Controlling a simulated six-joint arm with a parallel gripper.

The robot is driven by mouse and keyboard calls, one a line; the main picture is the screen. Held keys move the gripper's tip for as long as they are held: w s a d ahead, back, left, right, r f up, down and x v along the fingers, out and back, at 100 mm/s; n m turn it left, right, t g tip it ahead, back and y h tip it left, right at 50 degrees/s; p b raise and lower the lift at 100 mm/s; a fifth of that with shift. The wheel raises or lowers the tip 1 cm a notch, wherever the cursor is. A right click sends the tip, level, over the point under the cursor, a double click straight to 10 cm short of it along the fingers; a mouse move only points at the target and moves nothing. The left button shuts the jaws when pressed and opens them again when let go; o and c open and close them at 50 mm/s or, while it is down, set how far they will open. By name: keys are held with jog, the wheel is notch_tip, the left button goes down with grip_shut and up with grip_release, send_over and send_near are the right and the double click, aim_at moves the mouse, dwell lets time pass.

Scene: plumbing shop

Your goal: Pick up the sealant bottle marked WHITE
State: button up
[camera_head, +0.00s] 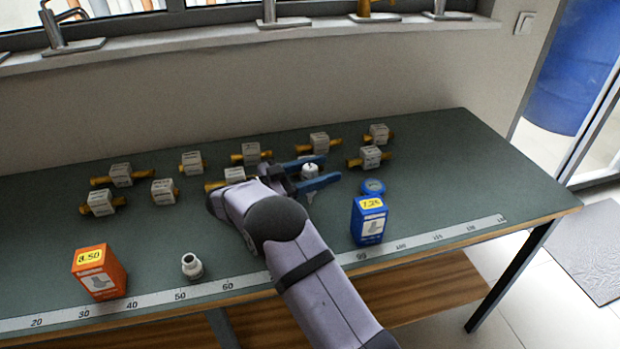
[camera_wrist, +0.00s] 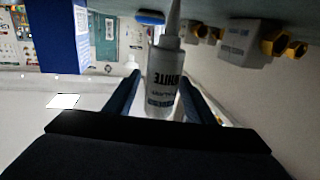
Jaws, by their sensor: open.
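The sealant bottle (camera_wrist: 163,78) is a pale bottle with a narrow nozzle, and WHITE reads upside down on it in the wrist view. In the head view its pale top (camera_head: 309,170) shows between the blue fingers. My gripper (camera_head: 330,168) is open around the bottle, one finger on each side. In the wrist view the gripper (camera_wrist: 160,92) also has a finger on each side of the bottle. I cannot tell whether either finger touches it. The bottle looks upright on the bench; its lower part is hidden in the head view.
Several white-and-yellow valves (camera_head: 251,152) stand in rows on the green bench (camera_head: 440,160). A blue roll (camera_head: 373,187) and a blue box (camera_head: 369,220) stand right of my gripper. An orange box (camera_head: 99,273) and a pale fitting (camera_head: 191,265) are near the front-edge ruler (camera_head: 430,238).

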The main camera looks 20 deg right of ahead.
jog(key=shift+d, duration=0.45)
jog(key=shift+c, duration=0.4)
jog(key=c, duration=1.1)
jog(key=shift+w, duration=0.1)
notch_tip(320, 180, up, 10)
jog(key=shift+b, duration=0.5)
